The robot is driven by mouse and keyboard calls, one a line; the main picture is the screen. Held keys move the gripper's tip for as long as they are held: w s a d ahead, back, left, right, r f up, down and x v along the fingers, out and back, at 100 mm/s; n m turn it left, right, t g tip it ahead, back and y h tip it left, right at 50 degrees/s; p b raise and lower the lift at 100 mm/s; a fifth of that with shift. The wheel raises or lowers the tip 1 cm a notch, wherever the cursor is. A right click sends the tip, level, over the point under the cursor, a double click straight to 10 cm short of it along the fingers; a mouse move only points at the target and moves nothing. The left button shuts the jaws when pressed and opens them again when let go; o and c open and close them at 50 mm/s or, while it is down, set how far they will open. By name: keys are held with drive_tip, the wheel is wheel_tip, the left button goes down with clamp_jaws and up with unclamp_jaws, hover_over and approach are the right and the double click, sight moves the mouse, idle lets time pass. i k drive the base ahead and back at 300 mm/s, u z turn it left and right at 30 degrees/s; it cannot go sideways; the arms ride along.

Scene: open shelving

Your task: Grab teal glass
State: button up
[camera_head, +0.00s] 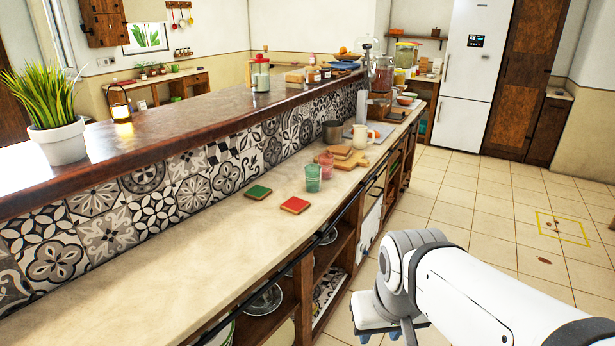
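A teal glass (313,179) stands upright on the light counter (225,252), towards its right edge. A pink glass (326,166) stands close behind it and slightly to its right. My white arm comes in from the lower right, and my gripper (377,328) is low in front of the shelving, to the right of and below the teal glass, well apart from it. The fingers are partly cut off by the bottom of the picture, so I cannot tell how far apart they are.
A green coaster (258,192) and a red coaster (294,205) lie left of the glasses. A rail (345,208) runs along the counter's front edge. The near counter is clear.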

sight(313, 172)
drive_tip(key=u, duration=0.15)
drive_tip(key=i, duration=0.9)
drive_tip(key=z, duration=0.1)
